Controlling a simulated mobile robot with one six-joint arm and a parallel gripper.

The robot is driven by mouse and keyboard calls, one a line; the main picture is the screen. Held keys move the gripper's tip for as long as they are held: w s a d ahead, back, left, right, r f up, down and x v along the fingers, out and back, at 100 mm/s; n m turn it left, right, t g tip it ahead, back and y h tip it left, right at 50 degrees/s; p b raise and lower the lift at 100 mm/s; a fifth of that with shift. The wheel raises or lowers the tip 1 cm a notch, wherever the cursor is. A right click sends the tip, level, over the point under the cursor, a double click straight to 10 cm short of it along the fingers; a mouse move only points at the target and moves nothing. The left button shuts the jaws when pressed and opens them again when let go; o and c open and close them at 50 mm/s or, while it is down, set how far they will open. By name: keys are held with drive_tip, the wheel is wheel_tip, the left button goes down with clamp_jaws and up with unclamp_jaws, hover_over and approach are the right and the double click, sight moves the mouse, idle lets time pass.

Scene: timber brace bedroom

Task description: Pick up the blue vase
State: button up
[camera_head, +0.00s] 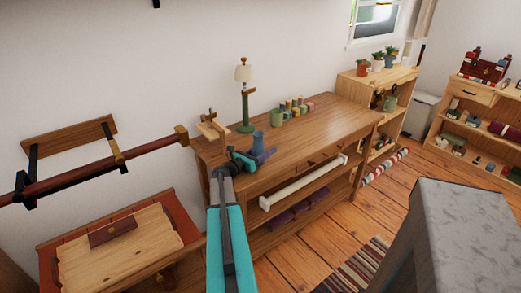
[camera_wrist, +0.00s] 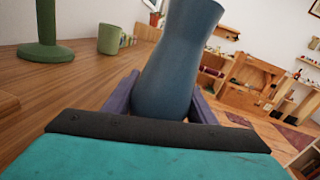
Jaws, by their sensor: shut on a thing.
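The blue vase (camera_wrist: 175,68) stands between the two purple fingers of my gripper (camera_wrist: 155,105) in the wrist view, with a finger on each side. Its lower end is hidden behind the gripper's dark edge. In the head view the vase (camera_head: 258,143) shows over the left part of the wooden table (camera_head: 325,123), with my gripper (camera_head: 262,157) around it. The gripper is shut on the vase. I cannot tell whether the vase's base touches the tabletop.
A green lamp (camera_head: 245,105) and a green mug (camera_head: 277,117) stand behind the vase. Several small coloured spools (camera_head: 297,105) lie farther back. A wooden stand (camera_head: 211,128) is at the table's left end. The table's front right is clear.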

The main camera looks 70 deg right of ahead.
drive_tip(key=shift+r, duration=0.15)
drive_tip(key=shift+r, duration=0.4)
drive_tip(key=r, duration=0.2)
drive_tip(key=shift+a+r+b, duration=0.25)
drive_tip(key=shift+r+b, duration=0.05)
drive_tip(key=shift+b, duration=0.05)
drive_tip(key=a, duration=0.5)
drive_tip(key=a+r+b, duration=0.1)
drive_tip(key=a, duration=0.9)
drive_tip(key=shift+w+a+r+b, duration=0.15)
drive_tip(key=shift+a+b, duration=0.1)
drive_tip(key=shift+b, duration=0.15)
drive_tip(key=shift+w, duration=0.1)
